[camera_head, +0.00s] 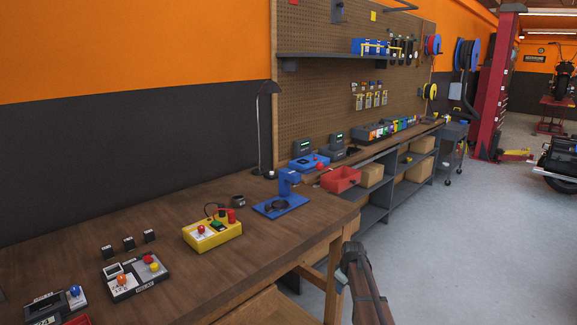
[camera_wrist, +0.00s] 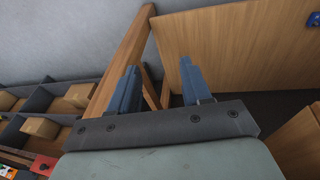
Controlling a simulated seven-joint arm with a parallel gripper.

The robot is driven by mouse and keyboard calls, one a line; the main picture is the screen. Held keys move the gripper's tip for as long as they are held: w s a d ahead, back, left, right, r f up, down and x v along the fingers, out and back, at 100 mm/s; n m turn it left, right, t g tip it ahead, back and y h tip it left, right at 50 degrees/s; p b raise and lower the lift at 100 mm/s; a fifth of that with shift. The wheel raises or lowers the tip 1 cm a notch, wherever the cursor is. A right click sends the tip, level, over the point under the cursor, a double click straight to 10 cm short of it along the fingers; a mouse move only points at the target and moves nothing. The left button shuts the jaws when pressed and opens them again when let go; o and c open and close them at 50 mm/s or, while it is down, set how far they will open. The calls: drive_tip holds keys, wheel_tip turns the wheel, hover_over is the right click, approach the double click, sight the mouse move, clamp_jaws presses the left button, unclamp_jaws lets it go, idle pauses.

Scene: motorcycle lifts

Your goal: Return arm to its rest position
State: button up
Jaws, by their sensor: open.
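My gripper (camera_head: 352,250) is low at the right of the head view, in front of the wooden workbench's right end and over the grey floor. In the wrist view its two blue-grey fingers (camera_wrist: 160,84) stand apart with nothing between them. The arm behind it runs down out of the bottom of the head view. The wooden workbench (camera_head: 70,232) fills the lower left of the head view. In the wrist view, wooden bench parts (camera_wrist: 225,45) lie beyond and to the right of the fingers.
On the bench are a yellow control box (camera_head: 212,235), a blue stand (camera_head: 281,205) and a grey button box (camera_head: 135,280). A red bin (camera_head: 340,179) and a grey shelf unit (camera_head: 375,214) with cardboard boxes stand farther back. Open floor (camera_head: 470,260) lies right.

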drive_tip(key=s+a+f+m+g, duration=0.1)
drive_tip(key=s+f+m+g, duration=0.1)
drive_tip(key=s+f, duration=1.1)
drive_tip(key=s+a+f+m+g, duration=0.25)
drive_tip(key=s+f, duration=0.75)
drive_tip(key=s, duration=0.5)
drive_tip(key=s+f+m+g, duration=0.2)
drive_tip(key=s+f, duration=0.1)
drive_tip(key=s, duration=1.4)
drive_tip(key=s+f+m+g, duration=0.2)
drive_tip(key=s+f+g, duration=0.1)
drive_tip(key=s, duration=1.4)
drive_tip(key=shift+a+f, duration=0.2)
drive_tip(key=shift+f, duration=0.35)
